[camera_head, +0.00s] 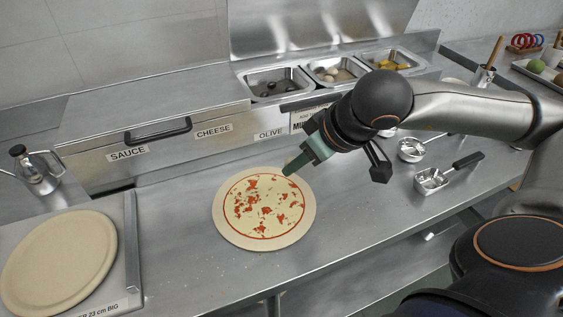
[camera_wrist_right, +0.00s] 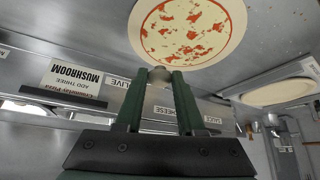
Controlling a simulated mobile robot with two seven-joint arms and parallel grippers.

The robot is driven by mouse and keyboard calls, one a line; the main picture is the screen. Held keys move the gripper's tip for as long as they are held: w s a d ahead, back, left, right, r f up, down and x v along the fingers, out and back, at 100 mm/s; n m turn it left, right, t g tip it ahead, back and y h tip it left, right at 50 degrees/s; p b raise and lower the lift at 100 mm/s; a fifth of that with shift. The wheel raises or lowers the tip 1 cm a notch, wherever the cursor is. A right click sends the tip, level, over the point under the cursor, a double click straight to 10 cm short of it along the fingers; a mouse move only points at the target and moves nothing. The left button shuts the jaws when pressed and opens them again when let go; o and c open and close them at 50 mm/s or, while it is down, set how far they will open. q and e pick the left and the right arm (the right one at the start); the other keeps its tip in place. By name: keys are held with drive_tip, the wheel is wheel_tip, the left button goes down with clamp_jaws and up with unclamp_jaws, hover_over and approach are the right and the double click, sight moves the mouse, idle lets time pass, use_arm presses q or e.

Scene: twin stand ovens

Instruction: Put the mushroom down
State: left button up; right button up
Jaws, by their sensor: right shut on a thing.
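My right gripper (camera_head: 288,170) reaches in from the right, its green fingers over the upper right edge of the pizza (camera_head: 262,212). In the right wrist view the gripper (camera_wrist_right: 159,76) is shut on a small greyish-brown mushroom (camera_wrist_right: 160,73), held between the fingertips. The mushroom is hidden in the head view. The pizza also shows in the right wrist view (camera_wrist_right: 190,28), just beyond the fingertips, with pale cheese and red sauce patches. I cannot tell the exact gap between the mushroom and the pizza. My left gripper is not in view.
Metal topping bins, with olives (camera_head: 272,82), mushrooms (camera_head: 333,72) and yellow pieces (camera_head: 391,60), stand at the back. Two metal scoops (camera_head: 432,180) lie to the right. A bare dough base (camera_head: 60,262) is at left.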

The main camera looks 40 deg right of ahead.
approach(275, 186)
drive_tip(key=shift+w+a+f+b, duration=0.15)
drive_tip(key=shift+w+f+b, duration=0.1)
drive_tip(key=shift+w, duration=0.35)
drive_tip(key=shift+w+a+f+b, duration=0.1)
drive_tip(key=shift+w+a+f, duration=0.1)
drive_tip(key=shift+w, duration=0.45)
drive_tip(key=f, duration=0.4)
drive_tip(key=shift+w, duration=0.4)
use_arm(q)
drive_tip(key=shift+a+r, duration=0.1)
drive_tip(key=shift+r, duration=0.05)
use_arm(e)
drive_tip(key=shift+f, duration=0.25)
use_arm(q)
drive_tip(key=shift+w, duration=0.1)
use_arm(e)
drive_tip(key=o, duration=1)
drive_tip(key=shift+r, duration=0.1)
drive_tip(key=shift+c, duration=0.2)
